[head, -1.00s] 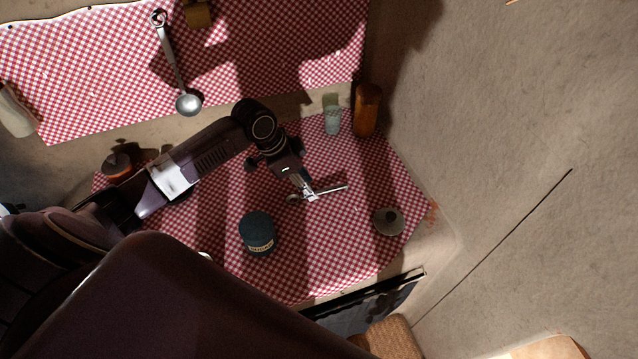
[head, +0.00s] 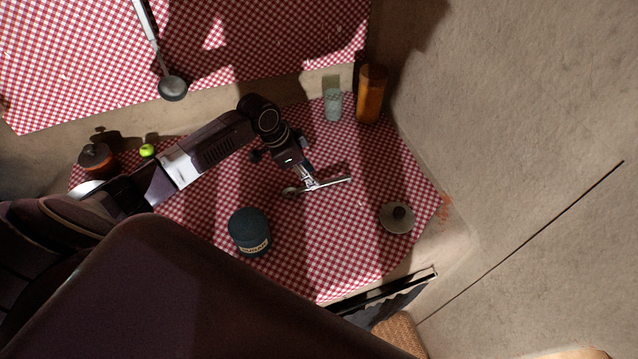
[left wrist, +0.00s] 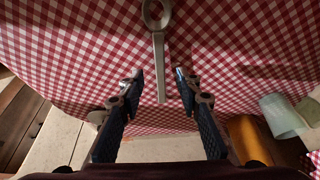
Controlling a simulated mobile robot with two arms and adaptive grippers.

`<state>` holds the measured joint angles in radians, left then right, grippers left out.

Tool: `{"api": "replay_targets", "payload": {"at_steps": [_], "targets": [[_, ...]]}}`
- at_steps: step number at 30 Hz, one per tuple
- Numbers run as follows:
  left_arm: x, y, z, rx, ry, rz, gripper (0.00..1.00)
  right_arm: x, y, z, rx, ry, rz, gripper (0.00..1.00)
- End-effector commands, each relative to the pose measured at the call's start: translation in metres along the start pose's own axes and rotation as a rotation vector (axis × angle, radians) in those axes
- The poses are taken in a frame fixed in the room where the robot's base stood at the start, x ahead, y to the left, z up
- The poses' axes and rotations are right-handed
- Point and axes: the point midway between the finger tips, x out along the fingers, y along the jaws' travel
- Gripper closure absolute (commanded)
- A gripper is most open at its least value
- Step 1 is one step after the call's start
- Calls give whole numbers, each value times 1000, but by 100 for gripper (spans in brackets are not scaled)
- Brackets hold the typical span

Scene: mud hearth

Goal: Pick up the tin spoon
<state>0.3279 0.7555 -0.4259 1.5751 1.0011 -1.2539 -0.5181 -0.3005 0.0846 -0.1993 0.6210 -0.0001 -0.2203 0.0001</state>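The tin spoon (head: 330,184) lies on the red checked cloth, its round bowl to the left and its handle to the right in the head view. My left gripper (head: 309,183) is over its middle. In the left wrist view the left gripper (left wrist: 160,78) is open, with a finger on each side of the spoon's handle (left wrist: 159,60). Gaps show between the handle and both fingers. The spoon's bowl is at the top edge of that view. My right gripper is not in view.
A dark blue lidded jar (head: 249,231) stands near the spoon. A grey lid with a knob (head: 397,217) is at the right.

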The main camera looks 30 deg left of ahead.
Motion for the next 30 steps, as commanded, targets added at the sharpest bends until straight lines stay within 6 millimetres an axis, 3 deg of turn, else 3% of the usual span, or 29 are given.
{"api": "replay_targets", "payload": {"at_steps": [5,9,18,27,30], "targets": [[23,2,0,-4,-1,3,68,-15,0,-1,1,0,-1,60],[40,1,1,-2,-1,0,68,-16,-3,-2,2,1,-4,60],[45,0,1,1,0,-2,68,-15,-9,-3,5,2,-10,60],[45,0,2,0,0,-1,100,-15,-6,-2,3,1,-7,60],[45,0,1,0,0,-1,100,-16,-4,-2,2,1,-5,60]]}}
